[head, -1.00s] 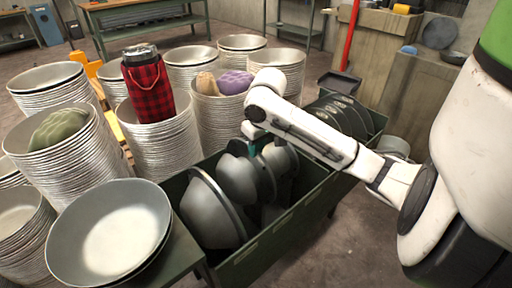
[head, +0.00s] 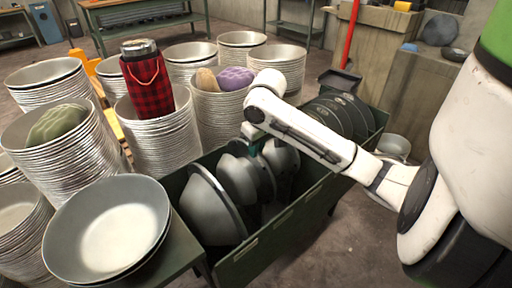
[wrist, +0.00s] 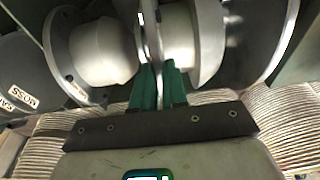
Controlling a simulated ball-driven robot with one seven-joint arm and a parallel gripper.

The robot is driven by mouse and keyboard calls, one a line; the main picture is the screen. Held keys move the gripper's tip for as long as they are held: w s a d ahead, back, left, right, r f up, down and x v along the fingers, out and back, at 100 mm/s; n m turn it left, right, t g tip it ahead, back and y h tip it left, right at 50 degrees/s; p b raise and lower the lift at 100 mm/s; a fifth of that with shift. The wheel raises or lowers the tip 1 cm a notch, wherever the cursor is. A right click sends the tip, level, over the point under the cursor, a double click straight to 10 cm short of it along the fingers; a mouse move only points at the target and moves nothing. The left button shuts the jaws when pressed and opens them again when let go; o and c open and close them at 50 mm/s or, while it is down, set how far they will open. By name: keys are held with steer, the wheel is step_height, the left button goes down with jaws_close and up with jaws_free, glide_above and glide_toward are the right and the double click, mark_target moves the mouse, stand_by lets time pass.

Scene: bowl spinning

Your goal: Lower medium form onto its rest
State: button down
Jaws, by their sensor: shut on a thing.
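Several grey domed forms with flat round flanges stand on edge in a long dark green trough (head: 285,222). A large form (head: 207,207) is at the trough's near left end. My gripper (head: 256,143) reaches down into the trough, partly hidden by my arm. In the wrist view, its two green fingers (wrist: 158,82) are closed on the thin upright flange of the held form (wrist: 152,32), apparently the medium form. Other domes sit close on both sides, at left (wrist: 100,50) and right. The underside of the held form and its rest are hidden.
Several dark discs (head: 338,115) stand upright at the trough's far end; labels show on discs in the wrist view (wrist: 22,97). Tall stacks of metal bowls (head: 158,140) crowd the left. A wide shallow bowl (head: 107,228) lies on the small table at front left. Neighbouring forms leave little room.

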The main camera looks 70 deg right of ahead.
mark_target(262, 157)
steer(key=shift+f+b, duration=0.55)
steer(key=shift+f, duration=0.3)
steer(key=shift+s+d+f+b, duration=0.15)
steer(key=shift+s+f+b, duration=0.05)
steer(key=shift+f, duration=0.2)
steer(key=shift+s+d+f+b, duration=0.1)
steer(key=shift+s+f+b, duration=0.1)
steer(key=shift+f, duration=0.15)
steer(key=c, duration=1.5)
jaws_free()
steer(key=shift+s+m, duration=0.15)
steer(key=shift+m, duration=0.15)
steer(key=o, duration=0.4)
steer(key=shift+s+a+r, duration=0.1)
steer(key=shift+s+a, duration=0.1)
steer(key=shift+s, duration=0.25)
steer(key=shift+o, duration=0.2)
steer(key=shift+a, duration=0.1)
